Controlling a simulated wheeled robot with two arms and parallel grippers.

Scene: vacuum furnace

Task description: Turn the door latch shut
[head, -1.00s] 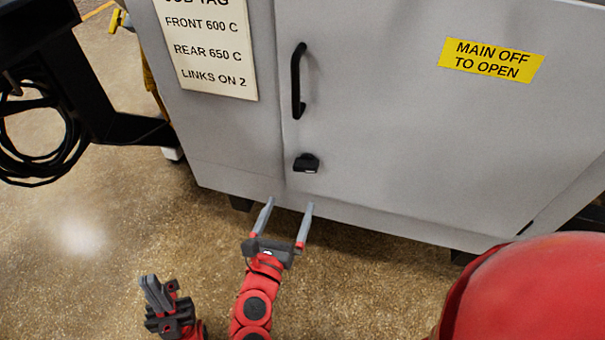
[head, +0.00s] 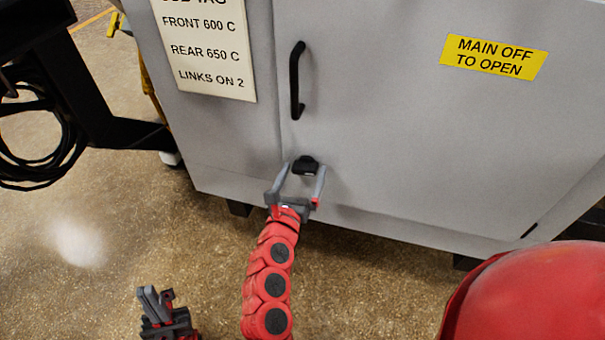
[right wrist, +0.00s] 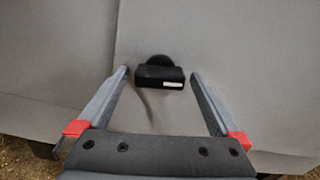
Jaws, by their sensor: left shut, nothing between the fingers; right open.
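The door latch (head: 306,165) is a small black knob on the grey cabinet door (head: 400,130), below the black door handle (head: 297,80). In the right wrist view the latch (right wrist: 160,74) has a round back and a bar lying about level, with a white mark at its right. My right gripper (head: 304,167) is open, its fingertips on either side of the latch. In the right wrist view both fingers of the gripper (right wrist: 160,76) show gaps to the latch. My left gripper (head: 150,292) is shut and empty, low over the floor at the lower left.
A job tag sign (head: 205,50) is on the cabinet left of the door. A yellow label (head: 493,58) is at the upper right of the door. A dark frame with coiled cable (head: 40,140) stands at the left. Bare floor (head: 150,230) lies in front.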

